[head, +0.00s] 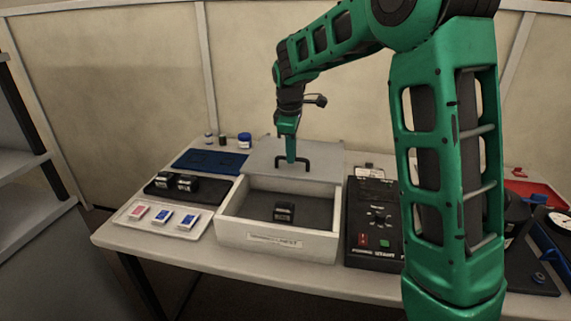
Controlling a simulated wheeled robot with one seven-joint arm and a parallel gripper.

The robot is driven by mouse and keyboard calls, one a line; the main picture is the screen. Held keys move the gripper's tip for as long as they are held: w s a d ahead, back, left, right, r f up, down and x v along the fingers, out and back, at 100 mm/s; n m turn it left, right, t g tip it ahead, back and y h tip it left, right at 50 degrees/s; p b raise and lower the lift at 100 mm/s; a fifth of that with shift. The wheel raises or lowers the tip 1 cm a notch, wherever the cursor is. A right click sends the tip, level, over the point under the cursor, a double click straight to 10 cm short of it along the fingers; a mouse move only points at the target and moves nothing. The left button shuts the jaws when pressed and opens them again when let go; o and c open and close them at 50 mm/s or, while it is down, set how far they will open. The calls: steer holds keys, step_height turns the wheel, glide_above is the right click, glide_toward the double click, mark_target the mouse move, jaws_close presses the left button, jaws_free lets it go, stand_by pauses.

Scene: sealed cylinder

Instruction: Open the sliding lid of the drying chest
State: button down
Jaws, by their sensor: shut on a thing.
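The drying chest (277,246) is a white box with a label on its front, standing in the middle of the table. Its grey sliding lid (262,158) is slid toward the back, so the front of the chest is uncovered. A black device (284,212) lies on the dark floor inside. A dark bar handle (306,160) stands up from the lid. My gripper (291,158) points down and is shut on the handle at its left part. The fingertips are small in this view.
A blue mat (208,161) and small jars (244,140) are behind. A black control panel (373,222) stands close to the chest's right side.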

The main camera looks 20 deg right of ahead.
steer(key=shift+w+d, duration=0.45)
steer(key=shift+w, duration=0.3)
steer(key=c, duration=1.8)
jaws_free()
steer(key=r, duration=0.3)
steer(key=s+r, duration=0.1)
steer(key=r, duration=0.3)
steer(key=a+r, duration=0.1)
steer(key=r, duration=0.2)
steer(key=shift+s+a+r, duration=0.1)
steer(key=shift+s+r, duration=0.2)
steer(key=shift+s, duration=0.05)
